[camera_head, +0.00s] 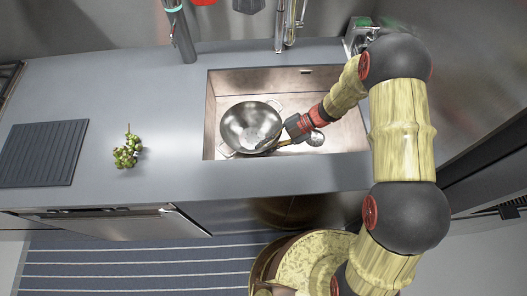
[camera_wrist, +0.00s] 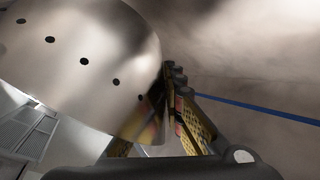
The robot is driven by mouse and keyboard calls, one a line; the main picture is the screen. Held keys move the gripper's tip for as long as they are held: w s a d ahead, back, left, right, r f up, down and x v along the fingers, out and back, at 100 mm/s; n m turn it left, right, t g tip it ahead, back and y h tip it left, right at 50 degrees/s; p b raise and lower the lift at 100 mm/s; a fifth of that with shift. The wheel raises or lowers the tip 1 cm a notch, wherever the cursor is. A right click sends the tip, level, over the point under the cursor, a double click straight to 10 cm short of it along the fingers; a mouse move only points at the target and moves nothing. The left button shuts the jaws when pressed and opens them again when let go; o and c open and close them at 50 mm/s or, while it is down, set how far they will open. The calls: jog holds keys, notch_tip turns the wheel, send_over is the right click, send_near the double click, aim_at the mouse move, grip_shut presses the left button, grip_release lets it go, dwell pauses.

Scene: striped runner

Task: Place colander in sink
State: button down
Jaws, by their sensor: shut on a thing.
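The colander (camera_head: 248,124) is a shiny metal bowl with handles on its sides. In the head view it is over the left part of the sink (camera_head: 340,131), inside the outline of its basin; I cannot tell whether it touches the bottom. My gripper (camera_head: 272,144) is at the colander's lower right rim and is shut on it. In the wrist view the colander's perforated wall (camera_wrist: 80,60) fills the upper left, with its edge between my gripper's fingers (camera_wrist: 160,128).
A round metal piece (camera_head: 316,138) shows in the sink right of my gripper. A tap (camera_head: 286,25) stands behind the basin. Green grapes (camera_head: 127,150) and a dark ribbed mat (camera_head: 42,152) lie on the counter at left. The counter between grapes and sink is clear.

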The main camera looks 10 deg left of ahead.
notch_tip(320, 180, down, 3)
jog(key=shift+f+b, duration=0.1)
jog(key=shift+b, duration=0.4)
jog(key=c, duration=1.9)
grip_release()
jog(key=p+v, duration=0.4)
jog(key=v, duration=0.8)
jog(key=shift+w, duration=0.15)
